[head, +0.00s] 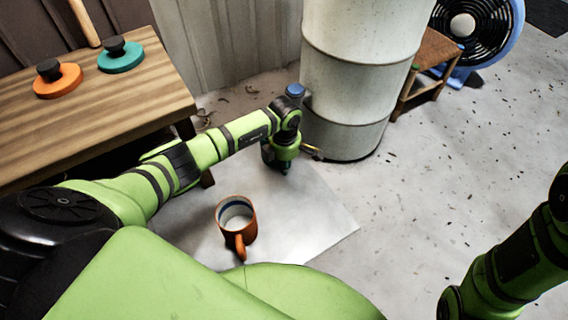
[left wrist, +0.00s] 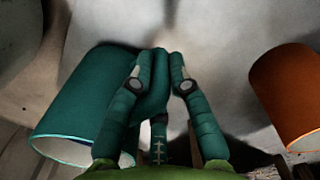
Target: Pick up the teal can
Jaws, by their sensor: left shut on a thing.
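The teal can (left wrist: 80,95) fills the left of the left wrist view, lying on its side in that picture with its pale-rimmed end toward the lower left. My left gripper (left wrist: 162,68) has its two teal fingers around a teal part at the can's right side, which looks like a handle. The fingers are shut on it. In the head view, my left gripper (head: 284,166) points down over the pale sheet beside the drum. The can cannot be told apart from the gripper there. My right gripper is out of view.
An orange mug (head: 249,224) stands on the pale sheet (head: 325,220), close to my left arm. A large pale drum (head: 345,90) stands just behind the gripper. A wooden table (head: 90,110) is at left. Open floor (head: 450,170) lies to the right.

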